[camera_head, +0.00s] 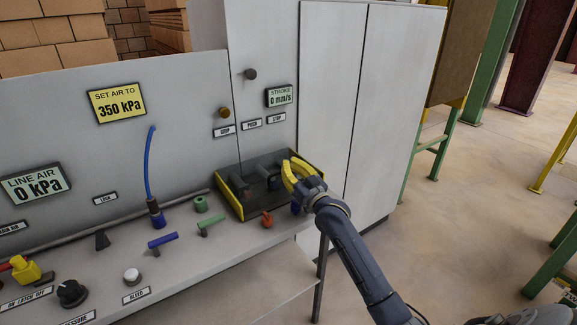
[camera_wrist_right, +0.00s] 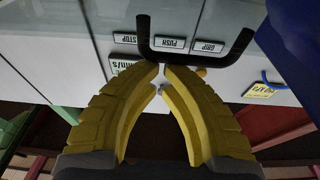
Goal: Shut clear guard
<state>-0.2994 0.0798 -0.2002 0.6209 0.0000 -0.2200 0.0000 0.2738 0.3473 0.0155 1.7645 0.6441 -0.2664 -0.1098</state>
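My right gripper (camera_head: 291,176) has yellow fingers and is over the right end of a dark control box (camera_head: 238,206) with yellow edges. Several dark levers stand in this box. In the right wrist view the fingertips (camera_wrist_right: 162,68) are almost together, at the left part of a dark U-shaped handle (camera_wrist_right: 199,61). I cannot tell whether they touch it. Labels reading STOP, PUSH and GRIP show behind the handle. My left gripper is not in view.
The grey bench (camera_head: 185,262) holds a blue valve handle (camera_head: 162,240), green parts (camera_head: 211,223), a red-orange knob (camera_head: 267,219) and a black knob (camera_head: 72,293). A grey cabinet (camera_head: 385,100) stands behind my right arm. Open floor (camera_head: 460,215) lies to the right.

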